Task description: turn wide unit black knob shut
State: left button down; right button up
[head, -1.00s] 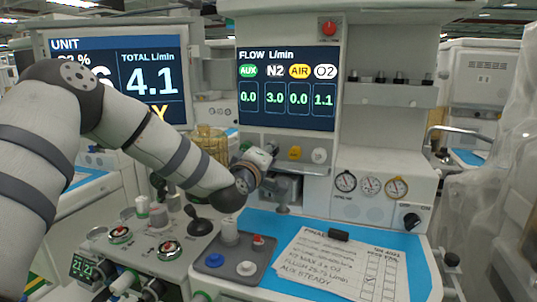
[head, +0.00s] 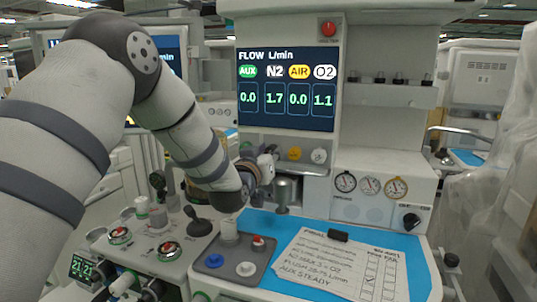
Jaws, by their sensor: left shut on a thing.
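The wide unit (head: 385,160) carries a flow display (head: 286,88) above a row of knobs. The display reads AUX 0.0, N2 1.7, AIR 0.0 and O2 1.1. My left gripper (head: 268,167) is at the left part of this row, below the N2 column, shut on the black knob. The knob itself is hidden by the gripper and wrist. A yellow knob (head: 294,153) and a white knob (head: 318,155) are uncovered to its right. My right gripper is not in view.
A grey tray (head: 228,266) with coloured caps and a handwritten sheet (head: 335,267) lie on the blue work surface (head: 408,270). Gauges (head: 370,185) and another black knob (head: 411,220) are at the right.

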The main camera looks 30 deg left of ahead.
pick_arm(q)
jog(key=m, duration=0.5)
jog(key=shift+d+m, duration=0.1)
jog(key=shift+m, duration=0.2)
jog(key=m, duration=0.5)
jog(key=shift+m, duration=0.3)
jog(key=c, duration=1.3)
grip_release()
jog(key=v, duration=1.2)
